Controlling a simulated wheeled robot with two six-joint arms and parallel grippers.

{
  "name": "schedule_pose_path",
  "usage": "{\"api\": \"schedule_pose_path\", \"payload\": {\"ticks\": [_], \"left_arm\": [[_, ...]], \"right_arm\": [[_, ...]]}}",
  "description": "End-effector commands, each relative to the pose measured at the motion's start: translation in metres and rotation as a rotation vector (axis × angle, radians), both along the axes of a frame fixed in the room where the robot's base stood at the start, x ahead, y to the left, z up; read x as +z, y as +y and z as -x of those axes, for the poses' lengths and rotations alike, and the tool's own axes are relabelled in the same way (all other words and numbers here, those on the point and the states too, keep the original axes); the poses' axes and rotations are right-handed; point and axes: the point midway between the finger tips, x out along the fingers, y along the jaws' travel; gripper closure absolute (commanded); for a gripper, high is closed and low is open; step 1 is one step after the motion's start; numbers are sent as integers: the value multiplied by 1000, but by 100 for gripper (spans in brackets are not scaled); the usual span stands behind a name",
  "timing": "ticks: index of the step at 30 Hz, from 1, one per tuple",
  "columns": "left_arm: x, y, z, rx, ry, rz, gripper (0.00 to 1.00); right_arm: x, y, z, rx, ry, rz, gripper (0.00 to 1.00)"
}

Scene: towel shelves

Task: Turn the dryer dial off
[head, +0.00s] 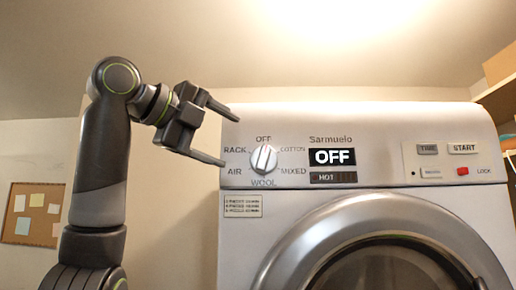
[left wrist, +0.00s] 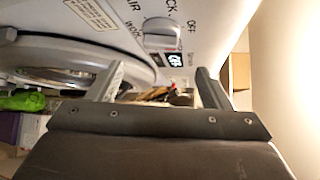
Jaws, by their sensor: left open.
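The dryer dial (head: 264,158) is a round white and grey knob with a raised grip bar on the dryer's front panel. Its bar stands close to upright, in line with the OFF label above it. The display (head: 332,157) beside it reads OFF, with HOT below. My left gripper (head: 231,141) is open and empty at the panel's left edge, left of the dial and apart from it. In the left wrist view the dial (left wrist: 162,32) shows beyond the open fingers (left wrist: 159,76), with nothing between them. My right gripper is not in view.
The white dryer (head: 385,118) has its round door (head: 330,245) below the panel. START and TIME buttons and a red LOCK button (head: 462,171) are at the panel's right. Wooden shelves (head: 497,100) stand far right. A cork board (head: 32,213) hangs at left.

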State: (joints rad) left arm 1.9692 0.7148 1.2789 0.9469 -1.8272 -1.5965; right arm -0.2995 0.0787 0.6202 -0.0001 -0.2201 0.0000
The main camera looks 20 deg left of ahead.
Motion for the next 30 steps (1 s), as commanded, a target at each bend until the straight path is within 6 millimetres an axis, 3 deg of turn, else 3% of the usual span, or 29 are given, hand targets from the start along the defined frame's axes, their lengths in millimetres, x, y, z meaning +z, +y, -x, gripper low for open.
{"api": "schedule_pose_path", "payload": {"ticks": [6,13,18,27,30], "left_arm": [[-6,-23,-43,-2,3,-1,27],[-14,-40,-75,-1,2,0,27],[-18,-46,-86,-1,0,0,27],[-20,-47,-88,1,-1,1,27],[-20,-46,-88,0,0,1,39]], "right_arm": [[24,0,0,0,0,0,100],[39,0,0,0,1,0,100],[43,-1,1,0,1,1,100],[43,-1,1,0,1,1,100],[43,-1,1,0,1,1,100]]}}
